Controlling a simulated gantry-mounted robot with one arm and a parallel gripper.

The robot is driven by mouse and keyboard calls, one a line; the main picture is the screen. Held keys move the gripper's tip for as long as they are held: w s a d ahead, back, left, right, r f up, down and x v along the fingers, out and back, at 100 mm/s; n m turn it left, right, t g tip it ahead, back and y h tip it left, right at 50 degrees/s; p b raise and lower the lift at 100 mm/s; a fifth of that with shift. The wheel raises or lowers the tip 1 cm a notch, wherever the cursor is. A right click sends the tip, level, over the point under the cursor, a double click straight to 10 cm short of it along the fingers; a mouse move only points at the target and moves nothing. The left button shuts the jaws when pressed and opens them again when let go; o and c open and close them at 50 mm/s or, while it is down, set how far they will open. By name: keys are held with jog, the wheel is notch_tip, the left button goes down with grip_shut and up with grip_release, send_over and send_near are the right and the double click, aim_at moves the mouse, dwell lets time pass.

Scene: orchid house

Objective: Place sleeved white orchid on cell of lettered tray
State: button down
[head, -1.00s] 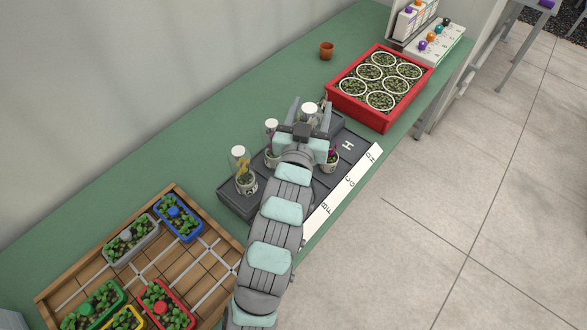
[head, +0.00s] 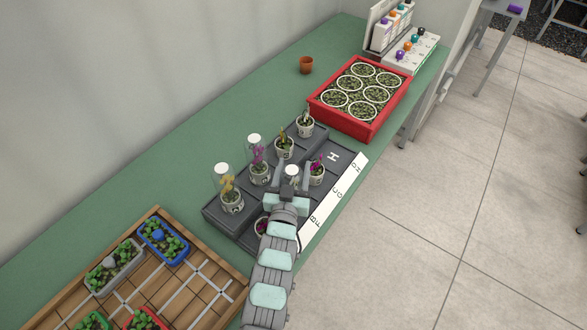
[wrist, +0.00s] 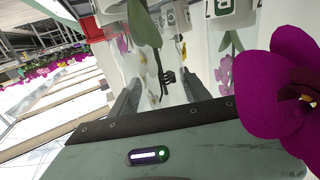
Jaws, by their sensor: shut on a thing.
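My gripper (head: 290,180) is shut on the sleeved white orchid, whose white cap (head: 291,170) shows between the fingers. The held orchid is over the front row, between a magenta orchid (head: 317,168) and a magenta-flowered pot (head: 262,228) partly behind my arm. Its pot base is hidden; I cannot tell if it touches the tray. The cell marked H (head: 334,156) is bare.
The back row holds a sleeved yellow orchid (head: 230,192), a sleeved magenta orchid (head: 258,163), an unsleeved yellow orchid (head: 284,148) and an unsleeved white orchid (head: 305,127). A red tray (head: 350,131) stands behind, a wooden tray (head: 157,212) at left. A magenta bloom (wrist: 280,90) is close to the wrist camera.

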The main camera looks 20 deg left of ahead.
jog(key=shift+r, duration=0.1)
jog(key=c, duration=0.5)
grip_release()
